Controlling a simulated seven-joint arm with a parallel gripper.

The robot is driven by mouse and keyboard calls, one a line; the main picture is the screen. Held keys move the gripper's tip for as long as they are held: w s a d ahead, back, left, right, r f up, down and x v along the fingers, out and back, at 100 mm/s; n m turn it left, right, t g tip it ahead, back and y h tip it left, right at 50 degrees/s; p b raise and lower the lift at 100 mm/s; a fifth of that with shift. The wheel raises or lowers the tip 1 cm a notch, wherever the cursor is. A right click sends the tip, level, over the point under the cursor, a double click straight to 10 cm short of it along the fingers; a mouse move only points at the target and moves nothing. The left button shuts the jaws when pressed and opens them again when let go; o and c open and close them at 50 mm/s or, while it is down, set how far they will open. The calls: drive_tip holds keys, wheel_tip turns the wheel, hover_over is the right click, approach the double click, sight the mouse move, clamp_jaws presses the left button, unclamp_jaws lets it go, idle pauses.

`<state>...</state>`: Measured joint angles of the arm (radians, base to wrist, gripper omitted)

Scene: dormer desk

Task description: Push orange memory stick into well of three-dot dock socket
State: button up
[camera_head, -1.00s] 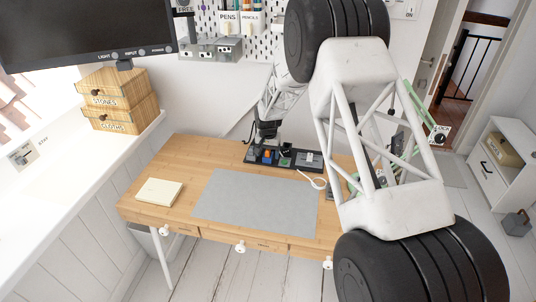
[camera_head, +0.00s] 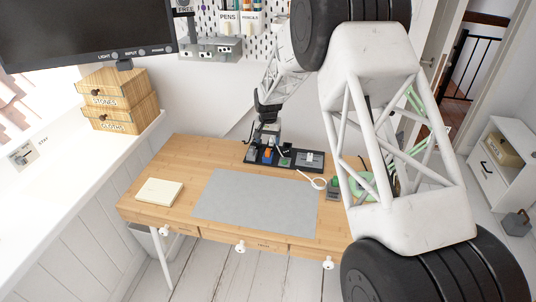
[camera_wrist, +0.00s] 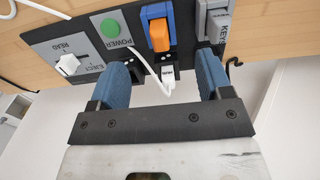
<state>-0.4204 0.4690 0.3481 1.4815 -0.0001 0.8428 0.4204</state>
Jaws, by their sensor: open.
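The orange memory stick (camera_wrist: 159,35) stands in a blue holder (camera_wrist: 157,14) on the dark dock panel at the back of the desk. In the head view the orange stick (camera_head: 268,154) is small. My gripper (camera_wrist: 167,72) is open in the wrist view, its two blue fingers apart. A white plug with a cable (camera_wrist: 168,75) shows between the fingers, and I cannot tell whether they touch it. The orange stick lies beyond the fingertips, apart from them.
The dock panel (camera_wrist: 90,23) also bears a green POWER button (camera_wrist: 111,27), a white switch (camera_wrist: 67,64) and a grey KEYS block (camera_wrist: 218,24). A white cable crosses the panel. A grey mat (camera_head: 255,203) covers clear desk space in front. A notepad (camera_head: 158,191) lies at left.

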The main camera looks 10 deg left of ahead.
drive_tip(key=shift+r, duration=0.35)
drive_tip(key=shift+c, duration=1)
drive_tip(key=n, duration=0.4)
drive_tip(key=shift+r, duration=0.2)
drive_tip(key=n, duration=0.4)
drive_tip(key=shift+d+r, duration=0.1)
drive_tip(key=shift+r, duration=0.05)
drive_tip(key=n, duration=0.4)
drive_tip(key=shift+r+n, duration=0.15)
drive_tip(key=shift+n, duration=0.15)
drive_tip(key=n, duration=0.5)
drive_tip(key=shift+d+r, duration=0.1)
drive_tip(key=shift+r, duration=0.1)
drive_tip(key=shift+f, duration=0.15)
